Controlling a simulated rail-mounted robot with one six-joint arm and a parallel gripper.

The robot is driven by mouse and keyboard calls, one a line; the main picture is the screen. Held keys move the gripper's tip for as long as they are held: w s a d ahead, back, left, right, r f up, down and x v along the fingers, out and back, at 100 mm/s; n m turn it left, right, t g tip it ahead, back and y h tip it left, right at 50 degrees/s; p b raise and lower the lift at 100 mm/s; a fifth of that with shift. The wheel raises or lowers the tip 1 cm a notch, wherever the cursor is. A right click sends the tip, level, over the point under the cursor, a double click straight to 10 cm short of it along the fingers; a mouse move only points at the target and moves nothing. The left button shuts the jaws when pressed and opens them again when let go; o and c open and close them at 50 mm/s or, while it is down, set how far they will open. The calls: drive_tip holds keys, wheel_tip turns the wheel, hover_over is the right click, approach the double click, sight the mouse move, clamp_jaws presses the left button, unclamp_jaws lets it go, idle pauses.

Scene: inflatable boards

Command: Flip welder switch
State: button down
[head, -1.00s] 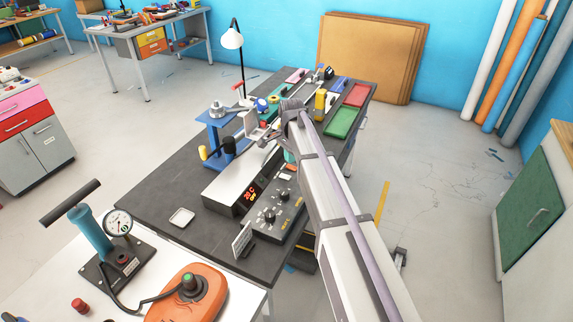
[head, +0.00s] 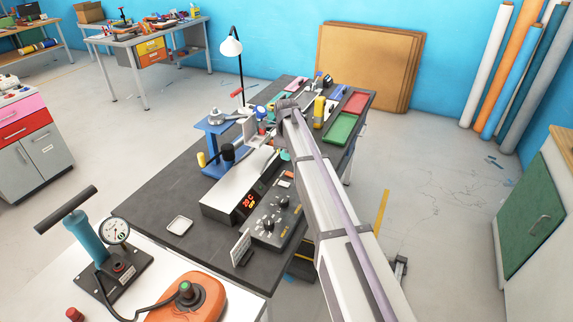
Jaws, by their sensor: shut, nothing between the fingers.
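The welder is on the dark bench. I see a white box (head: 234,188) with a lit red display, and beside it a dark grey control panel (head: 277,217) with several knobs. A small orange-red part shows near the panel's far end, partly behind my arm; I cannot tell whether it is the switch. My arm reaches over the bench from the lower right. My gripper (head: 264,142) is at its far end, small and partly lost among the tools, beyond the white box. It is shut and holds nothing. I cannot tell whether it touches anything.
A blue press-like stand (head: 217,150) is left of the white box. A white dish (head: 179,225) and a small upright card (head: 241,247) are near the bench's front. Red and green trays (head: 342,128) are at the far right. A pump (head: 92,238) with a gauge stands at lower left.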

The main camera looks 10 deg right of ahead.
sight(286, 185)
wheel_tip(286, 185, down, 13)
drive_tip(key=b, duration=1.1)
drive_tip(key=shift+r, duration=0.25)
